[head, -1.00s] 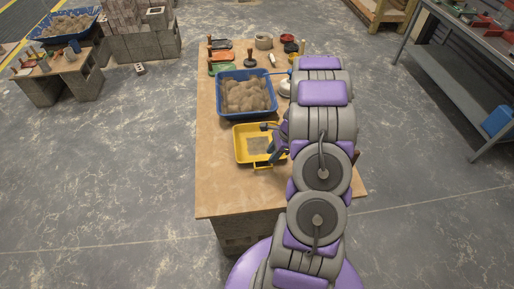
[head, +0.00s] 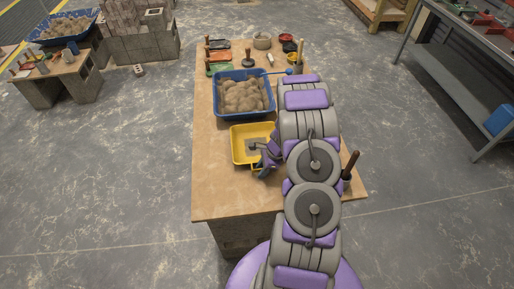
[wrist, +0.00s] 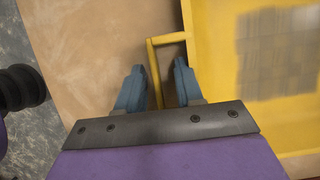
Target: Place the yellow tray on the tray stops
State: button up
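The yellow tray (head: 243,131) lies on the wooden table beside the blue tub, partly hidden by my arm in the head view. In the wrist view the tray (wrist: 220,50) fills the right side, with a grey blocky patch on its floor and a yellow loop handle (wrist: 152,55) at its side. My gripper (wrist: 162,76) is open, its two blue-grey fingers apart at the handle's loop. I cannot tell whether a finger touches the handle. In the head view my gripper (head: 262,163) is at the tray's near right edge. I cannot make out the tray stops.
A blue tub (head: 218,98) full of mortar stands just behind the tray on the table (head: 215,190). Hand tools and small bowls sit at the table's far end. A dark pot with a wooden handle (head: 351,165) stands at the right edge. The near left tabletop is bare.

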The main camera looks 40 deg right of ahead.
jog(key=shift+d, duration=0.2)
jog(key=shift+a+r, duration=0.1)
jog(key=shift+a, duration=0.55)
jog(key=c, duration=0.7)
jog(key=shift+d, duration=0.15)
grip_shut()
